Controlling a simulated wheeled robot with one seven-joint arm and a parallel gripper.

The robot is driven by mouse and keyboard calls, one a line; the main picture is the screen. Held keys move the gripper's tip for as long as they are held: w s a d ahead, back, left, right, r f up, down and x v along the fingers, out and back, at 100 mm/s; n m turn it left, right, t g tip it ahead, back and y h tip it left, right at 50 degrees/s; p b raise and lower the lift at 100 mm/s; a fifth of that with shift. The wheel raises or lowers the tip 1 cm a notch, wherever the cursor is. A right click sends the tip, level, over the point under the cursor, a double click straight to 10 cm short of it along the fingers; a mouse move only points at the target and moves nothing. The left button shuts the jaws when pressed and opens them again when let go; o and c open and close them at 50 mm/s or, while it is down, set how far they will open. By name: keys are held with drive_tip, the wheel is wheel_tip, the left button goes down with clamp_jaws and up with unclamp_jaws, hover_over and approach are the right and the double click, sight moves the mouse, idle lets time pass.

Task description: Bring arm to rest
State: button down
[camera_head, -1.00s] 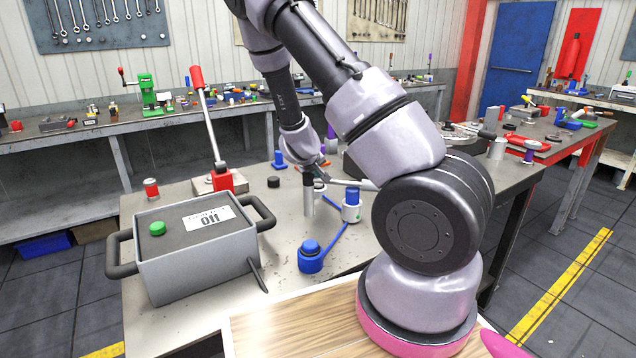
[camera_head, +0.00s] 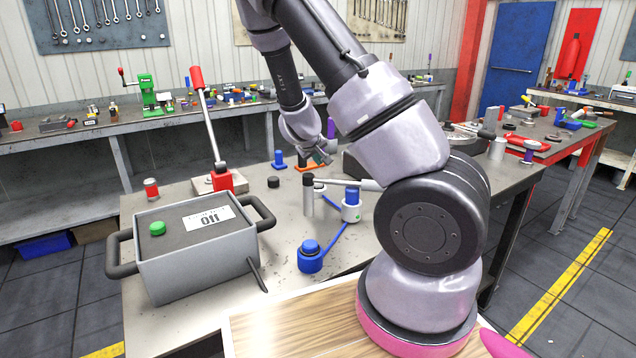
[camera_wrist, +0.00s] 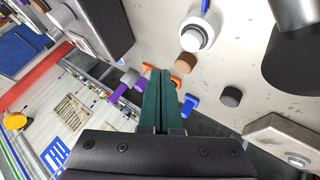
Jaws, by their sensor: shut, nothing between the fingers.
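My gripper (camera_head: 322,158) hangs above the grey workbench (camera_head: 385,240) at the end of my raised, bent arm. In the wrist view its two dark green fingers (camera_wrist: 162,100) lie together with nothing between them. The gripper is apart from the bench items under it. A white and blue cylindrical part (camera_head: 351,206) stands to the right of the post.
A grey box with handles and a green button (camera_head: 195,245) stands at the bench's left. Behind it a red-handled lever (camera_head: 207,125) rises. A blue capped part (camera_head: 310,258) stands in front. A blue part (camera_head: 279,160) and a black disc (camera_head: 273,182) are behind.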

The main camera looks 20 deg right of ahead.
idle(0.7)
drive_tip(key=s+a+r+m+y, duration=0.2)
drive_tip(key=s+a+r+y, duration=0.2)
drive_tip(key=s+r, duration=0.45)
drive_tip(key=s+a+r+m+y, duration=0.2)
drive_tip(key=s+a+r+y, duration=0.25)
drive_tip(key=r, duration=0.65)
drive_tip(key=s+r+m, duration=0.1)
drive_tip(key=s+r, duration=0.4)
drive_tip(key=s, duration=0.4)
drive_tip(key=s+a+r, duration=0.1)
drive_tip(key=s+r, duration=0.3)
drive_tip(key=s, duration=0.5)
drive_tip(key=shift+a+r+m+h, duration=0.15)
drive_tip(key=shift+r+m+h, duration=0.25)
drive_tip(key=shift+h, duration=0.05)
